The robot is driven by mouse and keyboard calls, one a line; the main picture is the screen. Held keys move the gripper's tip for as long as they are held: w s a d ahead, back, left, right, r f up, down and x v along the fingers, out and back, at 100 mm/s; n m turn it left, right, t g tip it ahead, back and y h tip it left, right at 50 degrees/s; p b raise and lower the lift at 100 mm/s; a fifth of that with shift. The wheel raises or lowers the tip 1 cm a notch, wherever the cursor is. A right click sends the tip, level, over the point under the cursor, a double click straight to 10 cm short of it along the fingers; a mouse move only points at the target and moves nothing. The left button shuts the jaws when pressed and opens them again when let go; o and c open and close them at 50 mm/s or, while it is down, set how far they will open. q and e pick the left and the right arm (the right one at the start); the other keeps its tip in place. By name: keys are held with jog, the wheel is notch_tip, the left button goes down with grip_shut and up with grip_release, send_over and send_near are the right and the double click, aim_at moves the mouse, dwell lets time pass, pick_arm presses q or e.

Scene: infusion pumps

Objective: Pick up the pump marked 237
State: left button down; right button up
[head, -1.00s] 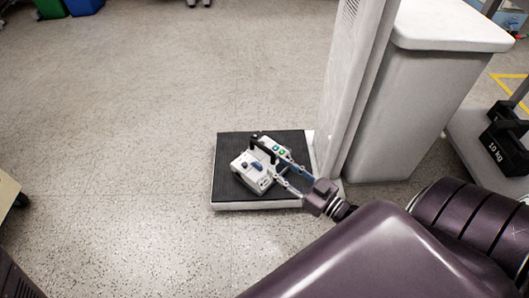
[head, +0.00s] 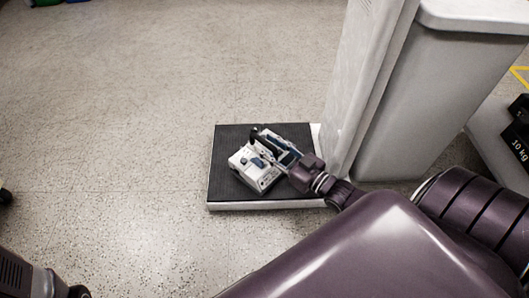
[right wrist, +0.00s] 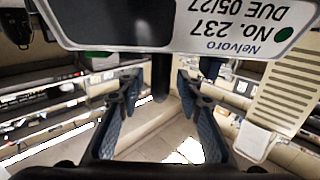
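The pump (head: 254,174) is a white box with a black carrying handle (head: 266,141), resting on a black-topped platform (head: 229,139). In the right wrist view its label, upside down, reads Nelvoro No. 237 (right wrist: 215,32). My right gripper (head: 275,152) is down at the pump's handle side. In the right wrist view (right wrist: 160,90) its two blue fingers stand apart, with a dark bar, seemingly the handle, between them and gaps on both sides.
A tall white column (head: 357,90) rises at the platform's right edge, beside a large grey-white cabinet (head: 440,100). A black 10 kg weight (head: 517,143) lies at the far right. The floor (head: 110,120) left of the platform is clear.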

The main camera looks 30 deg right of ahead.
jog(key=shift+w+a+r, duration=0.1)
jog(key=shift+w+a, duration=0.05)
jog(key=shift+w, duration=0.55)
jog(key=shift+c, duration=0.5)
grip_shut()
jog(key=shift+r, duration=0.15)
